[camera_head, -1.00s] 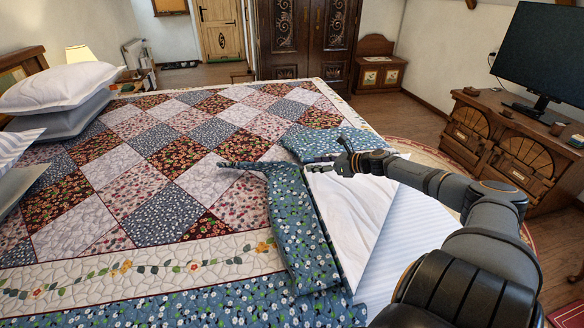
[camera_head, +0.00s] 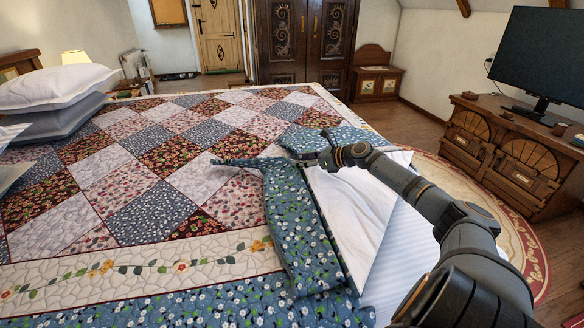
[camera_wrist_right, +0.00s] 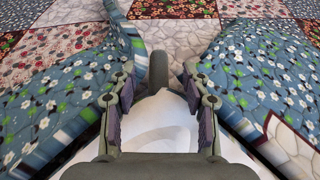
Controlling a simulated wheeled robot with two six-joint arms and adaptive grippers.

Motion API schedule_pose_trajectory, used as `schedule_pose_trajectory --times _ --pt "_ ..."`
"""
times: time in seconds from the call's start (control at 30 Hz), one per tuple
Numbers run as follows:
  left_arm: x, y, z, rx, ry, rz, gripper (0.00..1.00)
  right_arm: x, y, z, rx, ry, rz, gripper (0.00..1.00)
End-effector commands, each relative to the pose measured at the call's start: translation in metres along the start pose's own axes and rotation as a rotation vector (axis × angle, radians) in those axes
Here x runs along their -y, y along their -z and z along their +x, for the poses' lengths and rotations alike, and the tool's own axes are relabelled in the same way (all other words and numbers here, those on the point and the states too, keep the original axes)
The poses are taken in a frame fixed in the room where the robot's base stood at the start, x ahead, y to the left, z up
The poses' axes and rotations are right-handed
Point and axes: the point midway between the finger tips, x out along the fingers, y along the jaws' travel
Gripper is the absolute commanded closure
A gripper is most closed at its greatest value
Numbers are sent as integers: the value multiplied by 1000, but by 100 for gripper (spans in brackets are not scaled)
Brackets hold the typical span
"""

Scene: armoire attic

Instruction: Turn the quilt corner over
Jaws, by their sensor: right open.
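The patchwork quilt (camera_head: 150,214) covers the bed. At its near right corner, a blue floral flap (camera_head: 293,222) lies folded back over the patchwork, with a narrow tip pointing left. A white surface (camera_head: 358,206) is exposed to the right of the flap. My right gripper (camera_head: 318,158) is over this folded area, by the upper end of the flap. In the right wrist view, my right gripper (camera_wrist_right: 157,88) is open, with floral cloth (camera_wrist_right: 62,100) on both sides and white below. I see no cloth clearly held between the fingers. My left gripper is out of view.
Pillows (camera_head: 52,88) are stacked at the left of the bed. A wooden cabinet with a monitor (camera_head: 545,55) stands at the right. A dark wardrobe (camera_head: 300,40) stands at the back. A round rug lies on the floor between the bed and the cabinet.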

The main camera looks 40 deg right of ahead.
Motion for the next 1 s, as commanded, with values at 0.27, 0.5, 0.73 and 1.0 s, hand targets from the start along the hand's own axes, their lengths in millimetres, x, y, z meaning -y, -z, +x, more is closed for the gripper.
schedule_pose_trajectory --times 0.27,0.5,0.73,1.0 --pt "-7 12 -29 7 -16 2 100 -1 0 37 6 -1 7 53" --pt "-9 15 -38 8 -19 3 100 -1 0 47 -1 -3 3 53" --pt "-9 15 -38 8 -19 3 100 -1 0 47 -1 -2 2 57" --pt "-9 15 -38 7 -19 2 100 -1 0 47 -1 -2 2 94"
